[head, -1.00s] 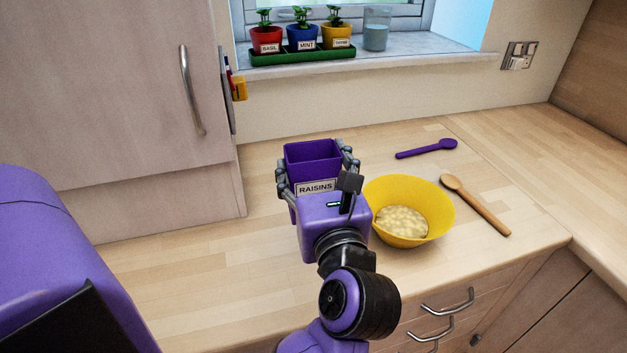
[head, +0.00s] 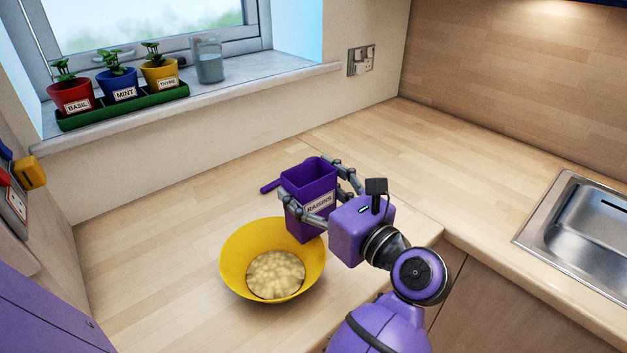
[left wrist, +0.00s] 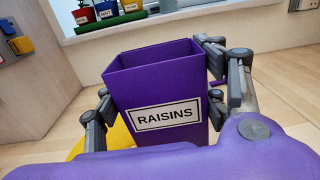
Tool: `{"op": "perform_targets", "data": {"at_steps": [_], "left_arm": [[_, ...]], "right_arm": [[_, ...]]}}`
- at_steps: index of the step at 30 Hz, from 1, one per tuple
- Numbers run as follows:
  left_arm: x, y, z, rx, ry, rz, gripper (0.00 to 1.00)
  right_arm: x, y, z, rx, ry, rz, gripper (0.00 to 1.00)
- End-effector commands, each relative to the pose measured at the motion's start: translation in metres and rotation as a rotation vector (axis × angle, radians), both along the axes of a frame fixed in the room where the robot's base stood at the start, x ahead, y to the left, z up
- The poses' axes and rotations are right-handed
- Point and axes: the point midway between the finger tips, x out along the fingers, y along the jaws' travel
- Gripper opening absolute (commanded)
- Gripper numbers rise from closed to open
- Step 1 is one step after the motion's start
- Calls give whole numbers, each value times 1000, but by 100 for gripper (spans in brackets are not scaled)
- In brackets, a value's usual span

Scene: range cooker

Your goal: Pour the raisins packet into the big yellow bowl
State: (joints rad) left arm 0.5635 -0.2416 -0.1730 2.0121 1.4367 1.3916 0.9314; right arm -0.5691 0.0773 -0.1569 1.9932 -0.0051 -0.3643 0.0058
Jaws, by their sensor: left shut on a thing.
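The raisins packet (head: 301,222) is a purple open-topped box with a white RAISINS label. My left gripper (head: 308,182) is shut on it, with a finger on each side. The packet is roughly upright, and its contents cannot be made out. It also fills the middle of the left wrist view (left wrist: 165,88). The big yellow bowl (head: 237,262) stands on the worktop, with pale lumpy stuff inside. The packet overlaps the bowl's back right rim in the head view; I cannot tell whether they touch. In the left wrist view the bowl (left wrist: 121,136) shows only partly behind the packet. My right gripper is not in view.
A purple spoon (head: 269,187) pokes out behind the packet. The wooden spoon is hidden. Potted herbs (head: 122,88) in a green tray and a glass jar (head: 208,60) stand on the windowsill. A sink (head: 588,235) is at the right. The worktop (head: 155,240) left of the bowl is clear.

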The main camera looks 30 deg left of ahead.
Motion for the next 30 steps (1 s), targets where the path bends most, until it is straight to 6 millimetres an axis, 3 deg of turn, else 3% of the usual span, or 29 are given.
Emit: {"op": "perform_targets", "data": {"at_steps": [7,15,21,30], "left_arm": [[-12,6,1,-68,-148,-1,38],[-26,12,4,-165,-355,-2,38],[-26,12,6,-170,-362,-1,38],[-25,12,3,-198,-423,-1,38]], "right_arm": [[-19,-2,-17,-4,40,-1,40],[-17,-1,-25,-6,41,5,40],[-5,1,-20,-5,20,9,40],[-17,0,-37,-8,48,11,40]]}}
